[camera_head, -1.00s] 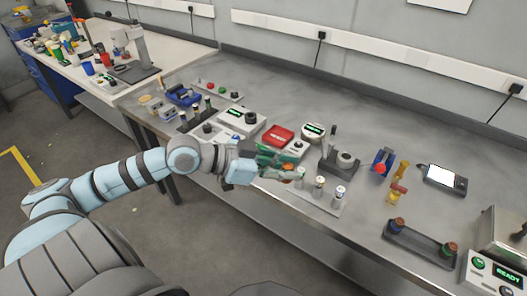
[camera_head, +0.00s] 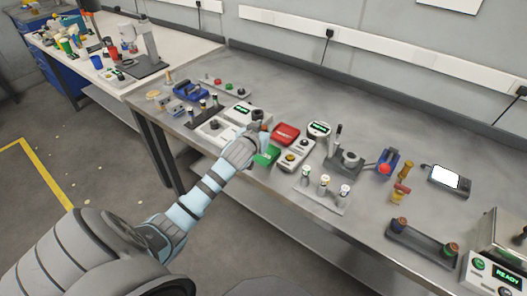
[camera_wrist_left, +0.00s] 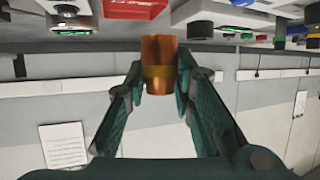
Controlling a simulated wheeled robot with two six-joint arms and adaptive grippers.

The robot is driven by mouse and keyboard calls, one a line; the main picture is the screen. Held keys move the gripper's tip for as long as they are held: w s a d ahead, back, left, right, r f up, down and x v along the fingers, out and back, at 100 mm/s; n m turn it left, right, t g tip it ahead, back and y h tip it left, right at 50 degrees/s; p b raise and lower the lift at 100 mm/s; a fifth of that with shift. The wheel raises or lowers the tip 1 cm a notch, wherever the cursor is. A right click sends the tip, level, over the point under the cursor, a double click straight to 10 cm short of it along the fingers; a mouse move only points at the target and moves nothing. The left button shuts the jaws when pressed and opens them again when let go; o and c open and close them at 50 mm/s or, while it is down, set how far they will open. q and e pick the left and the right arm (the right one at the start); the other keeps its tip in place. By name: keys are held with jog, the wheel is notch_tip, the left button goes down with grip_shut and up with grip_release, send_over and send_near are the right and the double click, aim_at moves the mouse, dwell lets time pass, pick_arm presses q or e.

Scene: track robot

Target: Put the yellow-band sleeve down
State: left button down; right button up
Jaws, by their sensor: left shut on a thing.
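The yellow-band sleeve (camera_wrist_left: 159,50) is copper-coloured with a dull yellow band around its middle. In the left wrist view it sits between the two green fingers of my left gripper (camera_wrist_left: 160,82), which is shut on it. In the head view my left gripper (camera_head: 262,130) is over the workbench, near the red box; my own wrist and arm hide most of the fingers. Only a small brownish bit of the sleeve (camera_head: 264,127) shows there. I cannot tell its exact height above the bench. My right gripper is not in view.
Close to the gripper are a red box (camera_head: 285,132), a green tray (camera_head: 267,156) and a white device with a display (camera_head: 237,112). A light stand with several capped pieces (camera_head: 322,193) is nearer the front edge. The bench (camera_head: 385,130) is bare toward the back.

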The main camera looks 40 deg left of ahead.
pick_arm(q)
notch_tip(320, 180, down, 7)
jog(key=shift+f+b, duration=0.15)
jog(key=shift+b, duration=0.75)
jog(key=c, duration=1.7)
grip_release()
jog(key=shift+o, duration=0.2)
jog(key=shift+s+d+r, duration=0.1)
jog(key=shift+s+r, duration=0.15)
jog(key=p+v, duration=0.3)
jog(key=v, duration=0.8)
jog(key=shift+s, duration=0.2)
